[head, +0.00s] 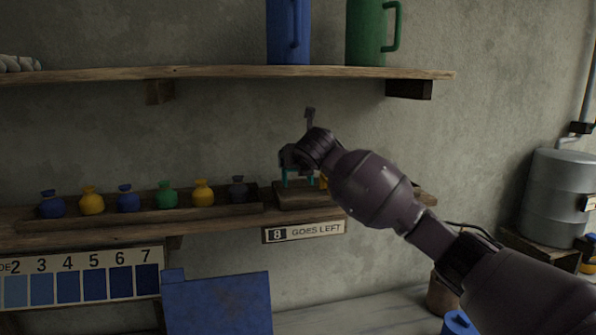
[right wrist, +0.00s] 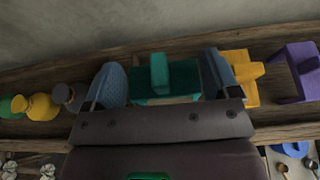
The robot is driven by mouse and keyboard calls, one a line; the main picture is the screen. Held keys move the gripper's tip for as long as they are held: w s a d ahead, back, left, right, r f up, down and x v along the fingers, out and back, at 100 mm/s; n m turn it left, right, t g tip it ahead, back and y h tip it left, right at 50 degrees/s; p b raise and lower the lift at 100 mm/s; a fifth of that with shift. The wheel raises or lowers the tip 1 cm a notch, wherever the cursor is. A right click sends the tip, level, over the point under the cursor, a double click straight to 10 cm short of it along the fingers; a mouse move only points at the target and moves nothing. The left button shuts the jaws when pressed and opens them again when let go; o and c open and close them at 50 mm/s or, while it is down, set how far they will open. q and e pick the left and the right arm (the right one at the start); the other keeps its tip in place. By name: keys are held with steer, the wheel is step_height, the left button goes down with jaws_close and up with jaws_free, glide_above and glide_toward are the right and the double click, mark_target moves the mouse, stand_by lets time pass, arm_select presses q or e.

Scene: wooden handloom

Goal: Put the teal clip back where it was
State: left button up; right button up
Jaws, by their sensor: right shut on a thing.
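The teal clip (right wrist: 168,78) is between the two grey-blue fingers of my right gripper (right wrist: 161,72) in the right wrist view. The gripper is shut on it. In the head view, my right gripper (head: 300,168) is over the wooden block (head: 290,198) at the right part of the lower shelf. Teal parts of the clip (head: 285,177) show below the hand, close above the block; I cannot tell whether they touch it. A yellow clip (right wrist: 240,77) and a purple clip (right wrist: 298,72) stand to the right in the wrist view. My left gripper is not in view.
Several small coloured jars (head: 167,194) line the lower shelf (head: 110,236) left of the block. A label reading "8 GOES LEFT" (head: 304,232) hangs below the block. An upper shelf (head: 220,72) holds a blue jug (head: 285,30) and a green jug (head: 366,32).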

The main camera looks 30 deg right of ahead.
step_height(320, 180, down, 3)
steer(key=shift+r, duration=0.2)
steer(key=shift+w+f+p, duration=0.15)
steer(key=shift+f+p, duration=0.1)
steer(key=shift+p, duration=0.15)
steer(key=shift+f, duration=0.1)
steer(key=shift+f, duration=0.15)
steer(key=o, duration=0.8)
